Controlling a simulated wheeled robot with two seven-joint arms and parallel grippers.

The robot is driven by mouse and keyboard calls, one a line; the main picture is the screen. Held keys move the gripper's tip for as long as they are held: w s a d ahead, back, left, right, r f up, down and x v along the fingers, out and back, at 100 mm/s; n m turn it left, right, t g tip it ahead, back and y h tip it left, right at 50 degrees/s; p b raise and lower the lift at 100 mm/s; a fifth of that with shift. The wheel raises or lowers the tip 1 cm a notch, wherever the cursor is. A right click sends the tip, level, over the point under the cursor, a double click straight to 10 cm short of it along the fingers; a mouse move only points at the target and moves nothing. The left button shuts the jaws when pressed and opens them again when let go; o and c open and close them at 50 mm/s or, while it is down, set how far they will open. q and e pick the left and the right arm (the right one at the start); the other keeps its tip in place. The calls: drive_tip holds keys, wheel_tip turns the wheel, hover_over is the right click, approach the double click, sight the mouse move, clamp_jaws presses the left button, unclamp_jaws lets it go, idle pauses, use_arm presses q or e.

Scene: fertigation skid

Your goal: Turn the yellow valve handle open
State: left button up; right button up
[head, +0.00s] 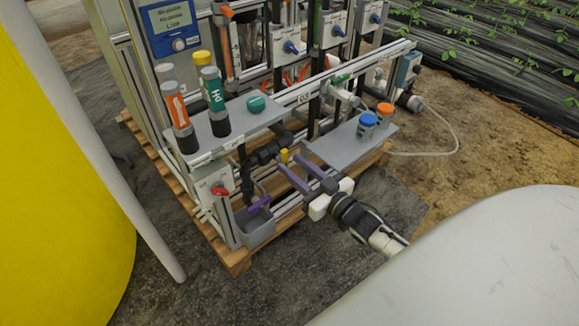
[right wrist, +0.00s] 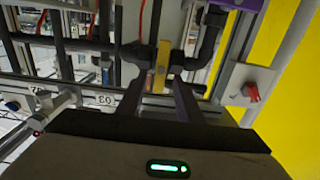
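The yellow valve handle (head: 284,156) sits on a black pipe low on the front of the skid. It also shows in the right wrist view (right wrist: 162,62), upright on the pipe, its length pointing toward me. My right gripper (head: 294,168) has its two purple fingers spread, with the tips close to the handle. In the right wrist view the handle lies between the lines of the two fingers (right wrist: 161,88), with a gap on each side. I cannot tell whether the tips reach past its end. My left gripper is not in view.
A grey shelf (head: 335,150) with blue and orange caps stands right. A yellow tank (head: 50,170) fills the left side.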

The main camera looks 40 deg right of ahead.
sight(282, 160)
drive_tip(key=shift+w+a, duration=0.1)
drive_tip(key=shift+w, duration=1)
clamp_jaws()
